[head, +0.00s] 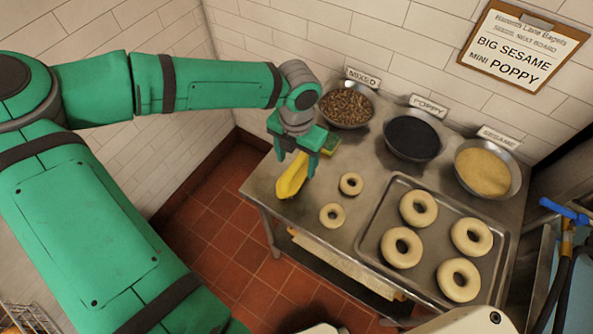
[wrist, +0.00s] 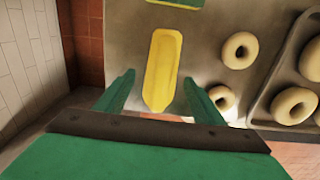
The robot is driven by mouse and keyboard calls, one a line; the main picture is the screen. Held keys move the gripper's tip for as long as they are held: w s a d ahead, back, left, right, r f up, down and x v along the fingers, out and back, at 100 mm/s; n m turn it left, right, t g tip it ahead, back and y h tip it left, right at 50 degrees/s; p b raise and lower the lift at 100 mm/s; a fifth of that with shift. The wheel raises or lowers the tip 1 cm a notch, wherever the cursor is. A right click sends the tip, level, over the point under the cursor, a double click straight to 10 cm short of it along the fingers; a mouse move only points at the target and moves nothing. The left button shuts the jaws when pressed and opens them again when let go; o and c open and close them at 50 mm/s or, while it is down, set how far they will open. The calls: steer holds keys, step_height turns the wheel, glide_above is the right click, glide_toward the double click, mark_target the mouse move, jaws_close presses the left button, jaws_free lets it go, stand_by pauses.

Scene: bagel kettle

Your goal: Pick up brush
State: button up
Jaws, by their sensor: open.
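A long yellow object (head: 291,181), seemingly the brush, lies near the left edge of the steel table. No bristles show. In the wrist view the yellow object (wrist: 163,62) runs lengthwise up the picture, and its near end lies between my fingers. My gripper (head: 297,160) is open and empty, pointing down over it. In the wrist view my gripper (wrist: 158,82) has one finger on each side of the yellow object, with gaps on both sides. I cannot tell how high the fingertips are above the table.
A green and yellow sponge (head: 329,144) lies just behind. Two small bagels (head: 332,215) (head: 351,184) lie to the right. A tray (head: 373,222) holds several larger bagels. Bowls of mixed topping (head: 347,106), poppy (head: 412,136) and sesame (head: 484,171) stand along the wall.

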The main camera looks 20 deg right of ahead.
steer(key=shift+d+f, duration=0.2)
steer(key=shift+f, duration=2.4)
steer(key=c, duration=1.1)
